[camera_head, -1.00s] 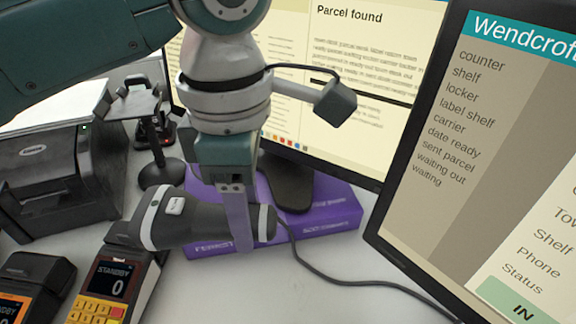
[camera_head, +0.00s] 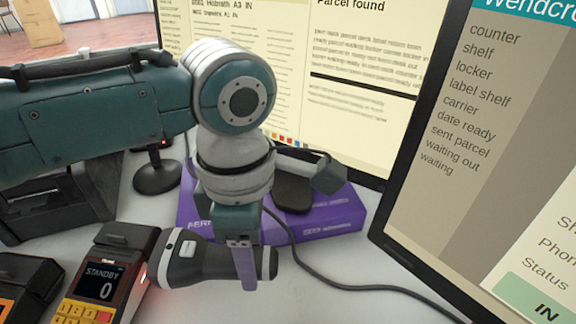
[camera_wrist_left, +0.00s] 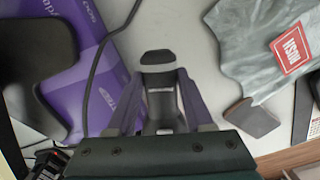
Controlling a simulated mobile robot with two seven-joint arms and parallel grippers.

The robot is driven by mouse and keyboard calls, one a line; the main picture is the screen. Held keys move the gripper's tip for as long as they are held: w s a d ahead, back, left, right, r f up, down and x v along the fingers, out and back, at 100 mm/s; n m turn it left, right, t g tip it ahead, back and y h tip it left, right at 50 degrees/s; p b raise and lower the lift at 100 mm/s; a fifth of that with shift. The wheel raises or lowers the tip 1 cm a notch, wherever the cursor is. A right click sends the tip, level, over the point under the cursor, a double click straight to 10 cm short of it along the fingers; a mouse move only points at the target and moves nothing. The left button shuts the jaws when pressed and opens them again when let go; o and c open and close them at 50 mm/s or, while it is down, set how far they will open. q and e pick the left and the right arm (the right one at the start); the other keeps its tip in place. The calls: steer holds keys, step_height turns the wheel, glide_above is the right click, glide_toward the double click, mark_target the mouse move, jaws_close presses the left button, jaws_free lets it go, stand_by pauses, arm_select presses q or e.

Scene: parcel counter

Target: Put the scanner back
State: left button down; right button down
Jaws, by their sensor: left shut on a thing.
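The scanner (camera_head: 205,260) is a dark grey handheld device with a light grey band and a button. My left gripper (camera_head: 243,265) is shut on it and holds it lying roughly sideways in front of the purple box. In the wrist view, the scanner (camera_wrist_left: 160,75) sits between the two purple fingers. A black stand (camera_head: 158,177) with a round base is behind and to the left of the scanner; my left arm hides its upper part. My right gripper is not in view.
A card terminal reading STANDBY (camera_head: 100,283) is close to the scanner's left end. A cable (camera_head: 335,283) crosses the counter. In the wrist view, a grey bag (camera_wrist_left: 265,45) lies to the right.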

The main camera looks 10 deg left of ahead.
arm_select(q)
steer(key=shift+f, duration=0.4)
steer(key=shift+c, duration=1.4)
jaws_free()
step_height(320, 180, up, 13)
steer(key=p, duration=0.4)
steer(key=s+d+f+m+t+h, duration=0.2)
steer(key=s+d+f+m+h, duration=0.15)
steer(key=s+m, duration=0.65)
steer(key=s+a+m+t+y, duration=0.1)
steer(key=s+a+m+y, duration=0.2)
steer(key=s+a+m, duration=0.3)
steer(key=a+m, duration=0.5)
steer(key=m, duration=0.1)
steer(key=shift+s+a+f+t, duration=0.2)
steer(key=shift+a+t, duration=0.1)
steer(key=shift+a, duration=0.05)
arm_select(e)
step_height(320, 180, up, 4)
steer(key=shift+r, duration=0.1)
